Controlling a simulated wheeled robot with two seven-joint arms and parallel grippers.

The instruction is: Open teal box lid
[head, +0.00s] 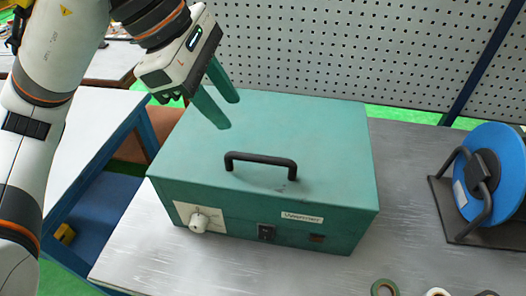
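The teal box (262,222) stands on the grey table with its lid (300,125) down. A black handle (261,161) is fixed on top of the lid. The front has a white knob on a pale plate, a black switch and a label. My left gripper (228,111) is over the back left part of the lid, left of and behind the handle. Its two teal fingers are apart with nothing between them. I cannot tell whether the fingertips touch the lid. My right gripper is out of view.
A blue cable reel (492,172) on a dark stand is at the right of the table (405,190). A green tape roll (384,288) and other rolls lie at the front right edge. A perforated grey panel (340,45) stands behind the box.

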